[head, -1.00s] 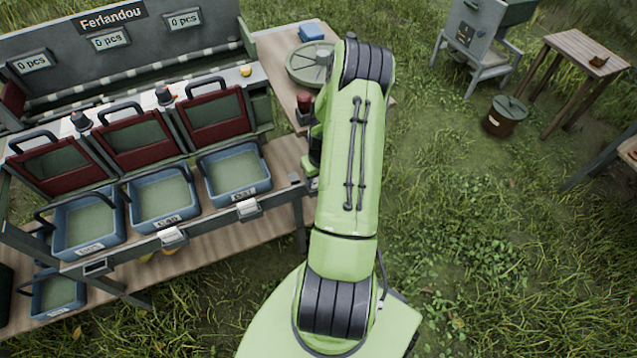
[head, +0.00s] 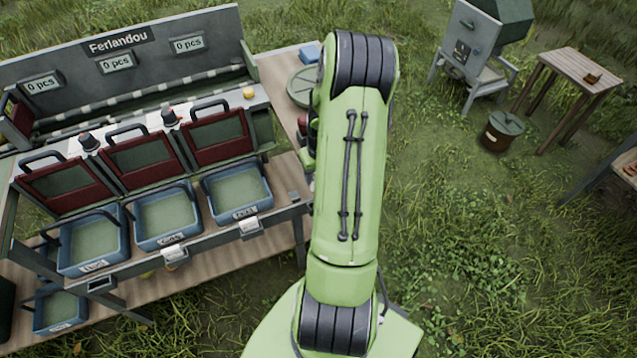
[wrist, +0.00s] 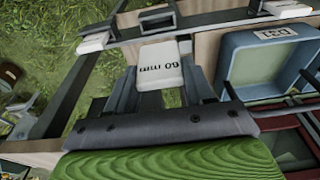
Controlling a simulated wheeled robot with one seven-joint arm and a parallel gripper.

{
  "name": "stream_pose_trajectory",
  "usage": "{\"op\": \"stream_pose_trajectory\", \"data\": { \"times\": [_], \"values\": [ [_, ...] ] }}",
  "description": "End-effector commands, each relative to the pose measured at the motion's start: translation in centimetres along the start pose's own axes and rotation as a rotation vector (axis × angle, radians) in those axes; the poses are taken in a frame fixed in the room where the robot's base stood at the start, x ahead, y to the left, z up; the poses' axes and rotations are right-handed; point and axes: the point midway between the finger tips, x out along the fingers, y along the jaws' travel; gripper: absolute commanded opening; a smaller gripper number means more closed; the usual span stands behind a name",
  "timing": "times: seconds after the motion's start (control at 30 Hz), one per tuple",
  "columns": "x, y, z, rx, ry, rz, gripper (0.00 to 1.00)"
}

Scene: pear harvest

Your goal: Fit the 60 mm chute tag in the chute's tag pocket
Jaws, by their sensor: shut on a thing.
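The white chute tag (wrist: 160,66), with "60 mm" printed upside down in the wrist view, is held between the fingers of my gripper (wrist: 160,82). An empty-looking grey pocket frame (wrist: 157,18) sits on a rail beyond the tag, apart from it. In the head view, a dark open pocket (head: 101,283) shows at the left of the sorter's front rail, and white tags (head: 173,253) (head: 249,226) sit farther right on it. I cannot match the pockets between views with certainty. My arm hides my gripper in the head view.
Blue crates (head: 70,268) stand in a row under red-framed flaps on the sorter. One crate (wrist: 226,60) is close to the right of my gripper in the wrist view. A white piece (wrist: 92,42) is on the left. Grass on the right is open, before a bucket (head: 502,132) and small table (head: 600,58).

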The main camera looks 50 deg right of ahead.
Motion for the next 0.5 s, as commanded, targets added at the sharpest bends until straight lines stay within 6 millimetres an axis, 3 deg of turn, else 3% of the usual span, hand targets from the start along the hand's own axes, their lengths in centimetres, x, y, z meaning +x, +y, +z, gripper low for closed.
{"op": "stream_pose_trajectory", "data": {
  "times": [0.03, 0.2, 0.5],
  "values": [
    [-1.7, 0.0, -0.3, -0.001, 0.005, 0.003, 0.23],
    [-5.3, 0.1, -0.9, 0.0, 0.004, 0.002, 0.23],
    [-7.9, 0.0, -1.2, 0.0, 0.001, 0.0, 0.23]
  ]
}}
